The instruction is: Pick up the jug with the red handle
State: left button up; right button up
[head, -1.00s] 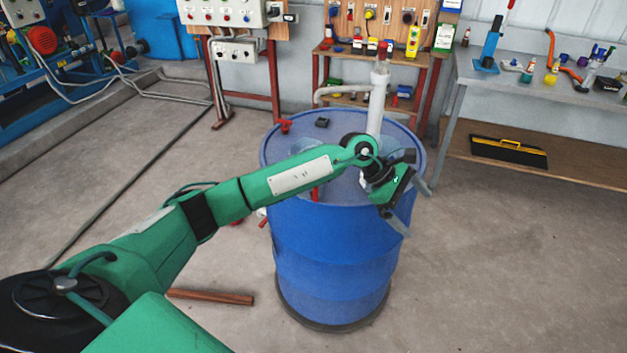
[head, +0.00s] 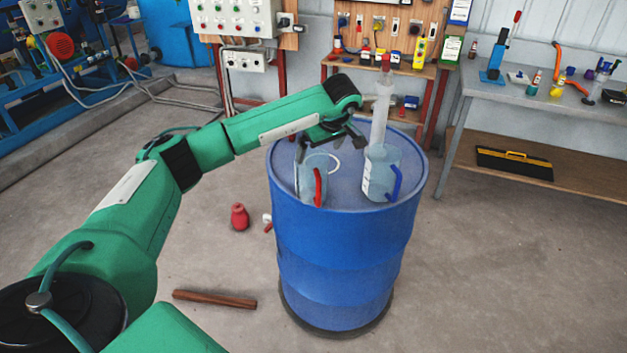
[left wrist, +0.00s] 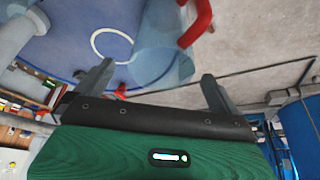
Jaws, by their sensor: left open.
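The jug with the red handle (head: 306,186) is clear and stands upright on top of the blue barrel, on the left part of the lid. Its red handle (head: 318,187) faces the front right. My left gripper (head: 330,148) is open and empty, above and behind this jug. In the left wrist view, the jug (left wrist: 165,45) and its red handle (left wrist: 198,22) lie beyond the open fingers (left wrist: 157,70), with no clear contact. A second clear jug with a blue handle (head: 378,168) stands to the right. My right gripper is not in view.
The blue barrel (head: 335,255) carries both jugs and a pale upright pipe (head: 381,110) at its back. A red object (head: 239,217) and a brown bar (head: 214,299) lie on the floor at left. A workbench (head: 530,92) stands at right. Floor right of the barrel is clear.

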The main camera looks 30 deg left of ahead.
aim_at(314, 167)
pick_arm(q)
jog(key=x, duration=0.2)
jog(key=p+x, duration=0.1)
jog(key=x, duration=0.2)
jog(key=p+x, duration=0.1)
jog(key=x, duration=0.1)
jog(key=shift+s+d+f, duration=0.1)
jog(key=shift+s+f, duration=0.15)
jog(key=shift+f, duration=0.25)
jog(key=shift+c, duration=0.4)
jog(key=c, duration=0.9)
jog(key=shift+o, duration=0.2)
jog(key=shift+r, duration=0.15)
